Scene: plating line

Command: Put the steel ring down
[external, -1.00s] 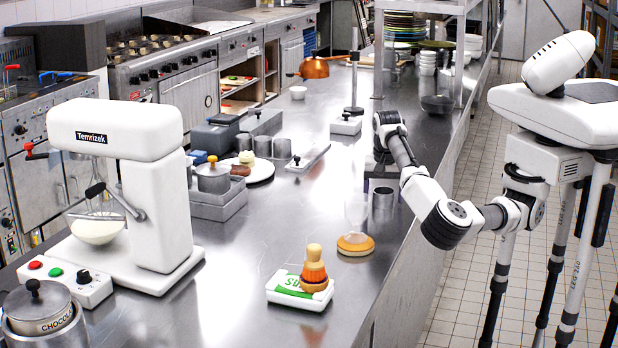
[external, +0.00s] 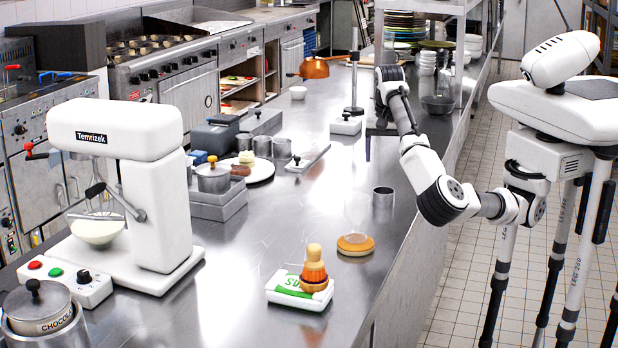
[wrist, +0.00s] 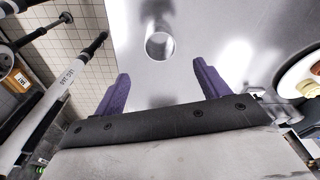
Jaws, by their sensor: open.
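The steel ring (external: 383,199) stands upright on the steel counter (external: 300,215), near its right edge. In the wrist view the ring (wrist: 159,57) lies beyond and between my two purple fingertips, with bare counter around it. My gripper (wrist: 160,70) is open with nothing between its fingers. In the external view my gripper (external: 368,152) is above the counter, farther back than the ring and clear of it. Its fingers are small and partly hidden there.
A white-and-green block (external: 290,291) carries an orange, wooden-topped item (external: 313,268). The counter between is clear.

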